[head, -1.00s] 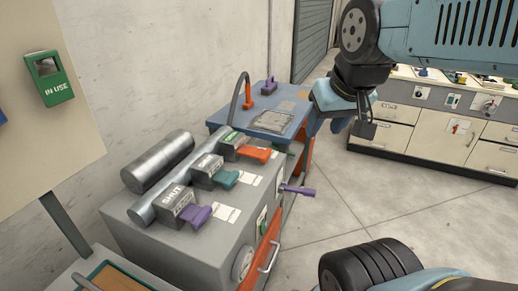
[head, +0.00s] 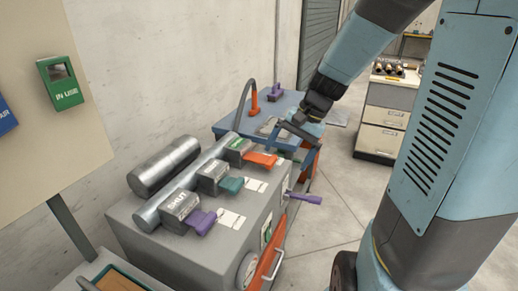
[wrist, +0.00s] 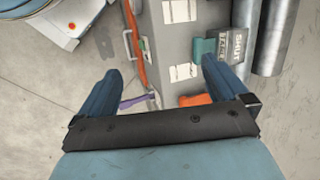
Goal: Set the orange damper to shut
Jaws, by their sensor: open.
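The orange damper handle (head: 262,159) sticks out from the far grey block (head: 238,150) on the grey cabinet, which bears a green label too small to read. The handle also shows in the wrist view (wrist: 195,100), partly hidden by my gripper's right finger and the dark palm bar. My gripper (head: 296,143) is open and empty, beyond and to the right of the handle in the head view. In the wrist view, its two blue fingers (wrist: 161,68) point over the cabinet edge, apart. I cannot tell whether a finger touches the handle.
A teal handle (head: 231,184) and a purple handle (head: 201,221) sit on nearer blocks; the purple one's block reads SHUT. A purple lever (head: 305,198) juts from the cabinet's side. A blue bench (head: 228,124) with a curved hose stands behind. Open floor lies right.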

